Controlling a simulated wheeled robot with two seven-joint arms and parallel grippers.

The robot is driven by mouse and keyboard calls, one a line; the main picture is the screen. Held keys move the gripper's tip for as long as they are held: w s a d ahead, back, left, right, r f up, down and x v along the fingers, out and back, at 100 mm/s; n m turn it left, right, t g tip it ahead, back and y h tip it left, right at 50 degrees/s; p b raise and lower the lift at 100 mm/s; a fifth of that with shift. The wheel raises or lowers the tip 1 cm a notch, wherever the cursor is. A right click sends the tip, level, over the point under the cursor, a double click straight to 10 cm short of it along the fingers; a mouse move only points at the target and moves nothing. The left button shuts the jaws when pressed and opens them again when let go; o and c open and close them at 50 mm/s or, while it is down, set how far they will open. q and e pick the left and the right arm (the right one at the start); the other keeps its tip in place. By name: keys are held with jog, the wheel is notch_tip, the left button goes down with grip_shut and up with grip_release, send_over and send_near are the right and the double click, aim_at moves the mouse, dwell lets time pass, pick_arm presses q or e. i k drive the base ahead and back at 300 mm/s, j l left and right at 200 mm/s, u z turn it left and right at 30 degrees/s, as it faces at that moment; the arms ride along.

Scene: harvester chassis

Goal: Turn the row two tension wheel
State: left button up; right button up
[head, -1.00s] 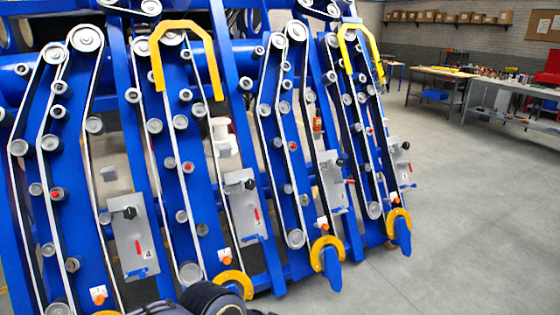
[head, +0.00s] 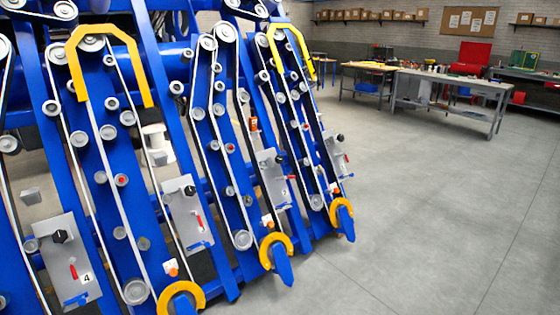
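The harvester chassis fills the left half of the head view, with blue slanted rows of belts and pulleys. Grey plates with black knobs and red markers stand along it. The nearest plate (head: 62,262) is marked 4. Another plate (head: 188,215) follows to its right. The third plate (head: 270,178), counting from the left, has a black knob (head: 279,160) and a label too small to read surely; by order it may be row two. The farthest plate (head: 331,160) also has a black knob (head: 340,137). Neither gripper shows.
Yellow curved guards (head: 276,246) stick out at the feet of the rows. Yellow hoops (head: 108,50) rise at the top. Open grey floor (head: 420,220) lies to the right. Workbenches (head: 450,92) with tools and a red cabinet stand at the back.

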aim_at(279, 159)
jog(key=i+u, duration=0.15)
jog(key=u, duration=0.3)
jog(key=i+l+u, duration=0.35)
jog(key=i+l, duration=0.2)
jog(key=i, duration=0.2)
jog(key=i+l+u, duration=0.35)
jog(key=i+l, duration=1.2)
jog(key=l, duration=0.1)
